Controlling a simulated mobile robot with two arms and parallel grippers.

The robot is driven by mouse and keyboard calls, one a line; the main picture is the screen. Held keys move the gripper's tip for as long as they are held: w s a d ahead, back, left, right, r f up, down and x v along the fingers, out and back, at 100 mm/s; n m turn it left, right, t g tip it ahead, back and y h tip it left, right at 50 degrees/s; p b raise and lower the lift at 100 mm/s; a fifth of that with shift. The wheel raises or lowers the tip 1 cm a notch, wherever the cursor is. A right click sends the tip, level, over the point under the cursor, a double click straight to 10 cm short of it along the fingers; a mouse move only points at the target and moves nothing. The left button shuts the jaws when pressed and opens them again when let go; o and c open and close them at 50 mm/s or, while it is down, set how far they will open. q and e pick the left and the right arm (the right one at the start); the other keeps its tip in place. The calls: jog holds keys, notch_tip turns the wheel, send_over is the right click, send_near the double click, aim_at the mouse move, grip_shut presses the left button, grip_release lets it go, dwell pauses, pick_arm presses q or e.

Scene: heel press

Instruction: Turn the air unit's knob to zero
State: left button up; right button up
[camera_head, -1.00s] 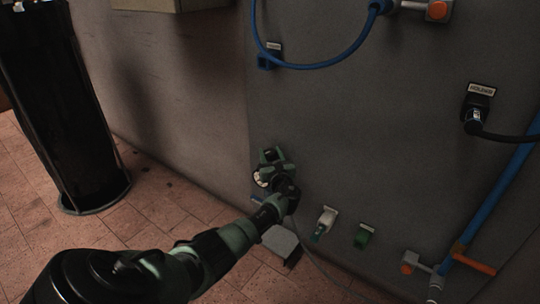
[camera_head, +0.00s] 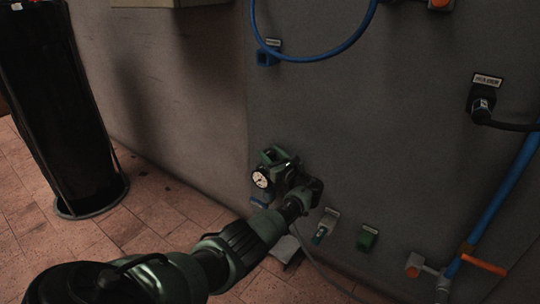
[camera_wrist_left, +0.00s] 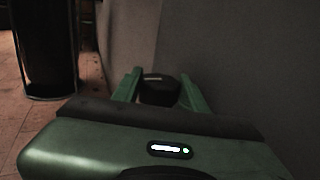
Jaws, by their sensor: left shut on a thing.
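The air unit (camera_head: 261,179) is low on the grey wall, with a round white gauge on its left side. My left gripper (camera_head: 280,160) is at the top of the unit, and its wrist covers much of the right side. In the left wrist view, the dark round knob (camera_wrist_left: 160,90) sits between the two green fingers of my left gripper (camera_wrist_left: 160,92), which is shut on it. A short light mark shows on the knob's top; what it reads is too small to tell. My right gripper is not in view.
To the right are a pale wall fitting (camera_head: 327,222), a green one (camera_head: 367,237) and an orange-handled valve (camera_head: 482,262) on a blue pipe. A blue hose (camera_head: 318,58) hangs above. A black cylinder (camera_head: 72,120) stands left on the tiled floor.

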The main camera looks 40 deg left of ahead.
pick_arm(q)
jog(key=shift+r, duration=0.1)
jog(key=o, duration=1.4)
jog(key=shift+c, duration=0.2)
